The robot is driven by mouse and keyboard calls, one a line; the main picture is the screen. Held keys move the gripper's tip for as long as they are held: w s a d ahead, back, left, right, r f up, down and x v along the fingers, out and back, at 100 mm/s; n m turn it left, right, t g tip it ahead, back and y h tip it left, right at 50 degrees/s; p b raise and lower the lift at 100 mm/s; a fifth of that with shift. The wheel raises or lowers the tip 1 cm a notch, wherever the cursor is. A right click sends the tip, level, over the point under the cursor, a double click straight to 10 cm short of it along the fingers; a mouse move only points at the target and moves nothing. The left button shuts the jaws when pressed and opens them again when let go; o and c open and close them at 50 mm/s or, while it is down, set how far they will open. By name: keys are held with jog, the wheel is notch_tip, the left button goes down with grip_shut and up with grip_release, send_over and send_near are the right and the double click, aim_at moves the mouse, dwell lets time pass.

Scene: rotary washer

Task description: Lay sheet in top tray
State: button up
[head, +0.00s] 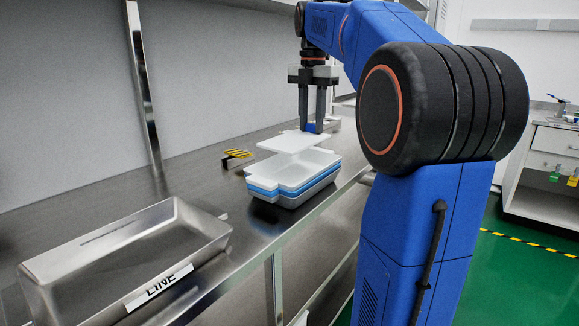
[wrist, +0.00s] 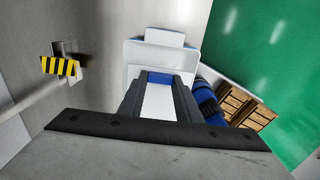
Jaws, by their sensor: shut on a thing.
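A thin white sheet (head: 290,142) hangs roughly level over a stack of trays. My gripper (head: 312,126) is shut on a small blue piece (head: 310,128) at the sheet's back right edge. The top tray (head: 318,172) is white with end tabs; blue and grey layers show below it. The sheet covers part of the tray's opening, and a gap shows at the front. Whether its far edge touches the rim, I cannot tell. In the wrist view, white and blue surfaces show between my fingers (wrist: 160,84), with the white tray (wrist: 133,54) beyond.
A metal bin (head: 75,268) labelled "LINE" stands at the front left of the steel bench (head: 205,170). A yellow-and-black striped piece (head: 238,153) is left of the trays, also in the wrist view (wrist: 60,66). The bench edge lies close to the trays' right.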

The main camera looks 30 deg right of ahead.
jog(key=shift+f, duration=4.8)
jog(key=o, duration=1)
notch_tip(320, 180, up, 12)
jog(key=shift+r, duration=0.1)
jog(key=shift+s, duration=0.1)
